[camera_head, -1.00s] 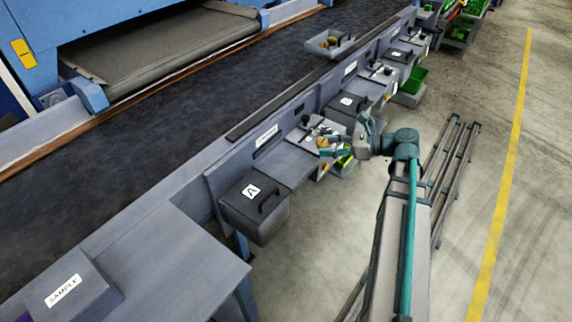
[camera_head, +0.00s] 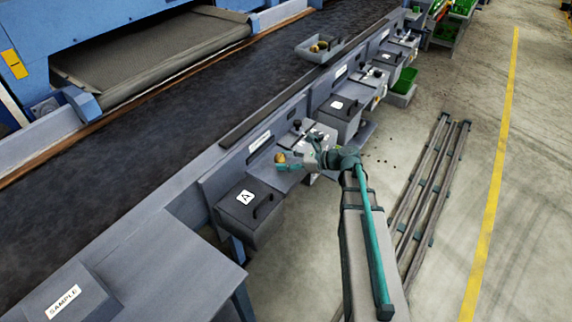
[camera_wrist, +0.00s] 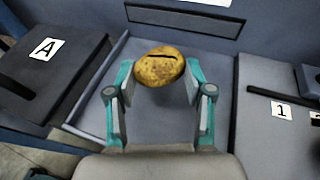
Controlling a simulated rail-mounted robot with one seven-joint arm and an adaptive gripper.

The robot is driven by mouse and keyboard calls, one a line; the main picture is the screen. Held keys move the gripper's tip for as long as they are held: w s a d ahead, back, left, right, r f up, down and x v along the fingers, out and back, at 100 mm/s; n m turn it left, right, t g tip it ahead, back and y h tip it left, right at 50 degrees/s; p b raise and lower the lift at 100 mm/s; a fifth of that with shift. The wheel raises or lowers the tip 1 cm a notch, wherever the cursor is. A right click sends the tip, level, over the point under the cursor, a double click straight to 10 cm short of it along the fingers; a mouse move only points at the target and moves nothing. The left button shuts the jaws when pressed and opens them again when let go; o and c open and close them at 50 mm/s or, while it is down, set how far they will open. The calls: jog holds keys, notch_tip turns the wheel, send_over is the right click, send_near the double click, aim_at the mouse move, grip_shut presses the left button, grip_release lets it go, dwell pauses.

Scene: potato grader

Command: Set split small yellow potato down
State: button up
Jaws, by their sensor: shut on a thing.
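The small yellow potato (camera_wrist: 159,68) has a dark split across its top. In the wrist view it sits between the fingertips of my gripper (camera_wrist: 157,80), which is shut on it. Below it in that view is a grey shelf surface (camera_wrist: 205,52) between the box marked A and a panel marked 1. I cannot tell whether the potato touches the shelf.
The lidded box marked A (camera_head: 249,204) has a raised handle; it also stands at left in the wrist view (camera_wrist: 52,65). A grey tray with potatoes (camera_head: 320,49) rests on the dark conveyor (camera_head: 180,115). A SAMPLE box (camera_head: 70,300) is at lower left.

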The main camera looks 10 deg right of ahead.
jog(key=shift+f, duration=1.1)
jog(key=shift+f, duration=0.15)
jog(key=o, duration=1.1)
jog(key=shift+r, duration=0.2)
jog(key=b+v, duration=0.1)
jog(key=v, duration=0.9)
jog(key=shift+s+d+b, duration=0.15)
jog(key=shift+d+b, duration=0.15)
jog(key=shift+b, duration=0.1)
jog(key=shift+o, duration=0.7)
jog(key=shift+v, duration=0.75)
